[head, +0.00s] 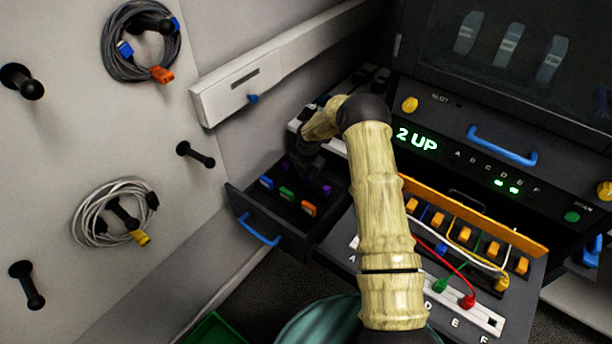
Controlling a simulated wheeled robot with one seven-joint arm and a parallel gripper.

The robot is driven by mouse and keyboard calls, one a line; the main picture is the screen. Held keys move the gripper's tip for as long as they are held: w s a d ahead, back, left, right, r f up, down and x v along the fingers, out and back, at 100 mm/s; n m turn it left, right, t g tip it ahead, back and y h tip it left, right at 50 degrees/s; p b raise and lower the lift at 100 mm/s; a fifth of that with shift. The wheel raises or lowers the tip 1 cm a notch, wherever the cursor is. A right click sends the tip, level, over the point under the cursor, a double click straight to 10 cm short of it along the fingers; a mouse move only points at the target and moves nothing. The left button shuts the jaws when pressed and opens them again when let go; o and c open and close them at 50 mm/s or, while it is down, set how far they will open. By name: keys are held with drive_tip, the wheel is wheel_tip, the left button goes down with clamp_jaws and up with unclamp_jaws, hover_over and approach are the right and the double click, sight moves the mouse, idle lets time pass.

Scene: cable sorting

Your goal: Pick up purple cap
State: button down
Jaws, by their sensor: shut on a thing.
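My gripper (308,164) is low over the open dark drawer (238,203), its fingers dark and partly hidden by my own wrist. It is shut on a purple cap (292,168), of which only a small part shows by the fingers. Another bit of purple (325,189) shows in the drawer to the right. A blue cap (266,183), a green cap (286,194) and an orange cap (309,209) lie in a row in the drawer, in front of the gripper.
The drawer has a blue handle (259,230). A panel with orange plugs and coloured cables (462,241) stands right of my arm. A display reading "2 UP" (417,139) is behind it. Coiled cables (140,40) hang on pegs on the left wall.

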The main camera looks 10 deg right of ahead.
sight(305, 174)
wheel_tip(305, 174, up, 9)
drive_tip(key=shift+r+b, duration=0.1)
drive_tip(key=shift+b, duration=0.25)
idle(0.4)
wheel_tip(305, 174, up, 3)
drive_tip(key=p, duration=0.3)
drive_tip(key=shift+r, duration=0.2)
idle(0.3)
